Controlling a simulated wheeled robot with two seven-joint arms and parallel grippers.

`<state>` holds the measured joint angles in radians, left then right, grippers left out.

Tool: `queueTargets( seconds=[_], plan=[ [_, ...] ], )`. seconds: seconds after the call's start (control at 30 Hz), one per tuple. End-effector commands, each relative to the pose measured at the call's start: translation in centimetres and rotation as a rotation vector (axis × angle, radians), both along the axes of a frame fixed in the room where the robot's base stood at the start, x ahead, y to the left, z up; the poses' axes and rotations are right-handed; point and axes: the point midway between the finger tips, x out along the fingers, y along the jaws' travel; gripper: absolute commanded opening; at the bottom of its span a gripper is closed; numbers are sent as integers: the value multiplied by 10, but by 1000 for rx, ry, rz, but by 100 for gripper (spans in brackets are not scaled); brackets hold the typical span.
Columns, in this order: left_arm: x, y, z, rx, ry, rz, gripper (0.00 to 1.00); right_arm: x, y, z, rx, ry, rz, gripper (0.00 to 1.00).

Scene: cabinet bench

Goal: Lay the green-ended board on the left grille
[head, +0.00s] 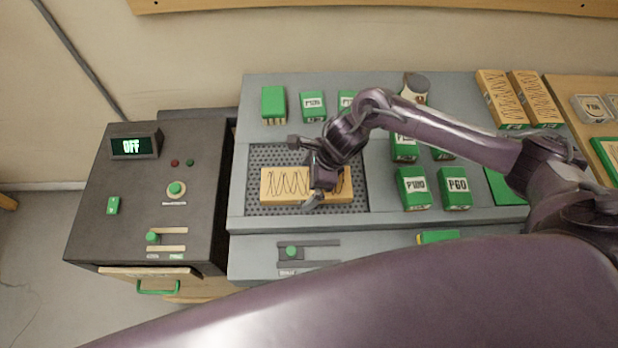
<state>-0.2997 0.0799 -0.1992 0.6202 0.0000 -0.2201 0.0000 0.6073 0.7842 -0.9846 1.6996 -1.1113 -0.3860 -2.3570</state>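A tan board (283,183) with dark wavy scribbles lies flat on the dark perforated grille (262,155), towards its front. No green end shows on this board; its right part is partly hidden by my gripper. Two similar scribbled boards, one at the left (499,98) and one at the right (534,98), lie side by side at the back right, with green at their near ends. My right gripper (311,190) is over the board on the grille, at or just above it. Its finger gap and any contact are unclear. My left gripper is out of view.
Several green blocks, some labelled like P60 (456,187), stand right of the grille, with a can (415,87) behind. A dark control box (140,205) with an OFF display (133,146) stands left. A slider panel (300,251) is in front.

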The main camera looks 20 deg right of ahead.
Motion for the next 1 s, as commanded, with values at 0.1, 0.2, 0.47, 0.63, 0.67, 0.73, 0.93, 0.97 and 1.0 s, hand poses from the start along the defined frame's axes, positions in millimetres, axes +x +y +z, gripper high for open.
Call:
queueTargets(
  seconds=[0.1, 0.2, 0.47, 0.63, 0.67, 0.73, 0.93, 0.97, 1.0],
  plan=[
    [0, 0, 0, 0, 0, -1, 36, 0, 0, 0, 0, 0, 0, 100],
    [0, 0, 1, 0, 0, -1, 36, 0, 0, 1, 0, 0, 0, 100],
    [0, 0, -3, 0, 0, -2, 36, -2, -10, 26, 0, -5, 2, 100],
    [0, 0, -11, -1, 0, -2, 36, -6, -25, 62, -2, -6, 3, 100],
    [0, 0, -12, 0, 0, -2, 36, -6, -27, 68, -1, -6, 1, 100],
    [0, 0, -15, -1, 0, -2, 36, -8, -32, 81, -1, -6, 1, 100],
    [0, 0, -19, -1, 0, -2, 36, -11, -42, 106, 0, -1, 1, 100],
    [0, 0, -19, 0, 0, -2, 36, -12, -42, 108, 0, -1, 1, 100],
    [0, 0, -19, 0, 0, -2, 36, -12, -43, 111, 0, -1, 1, 100]
  ],
)
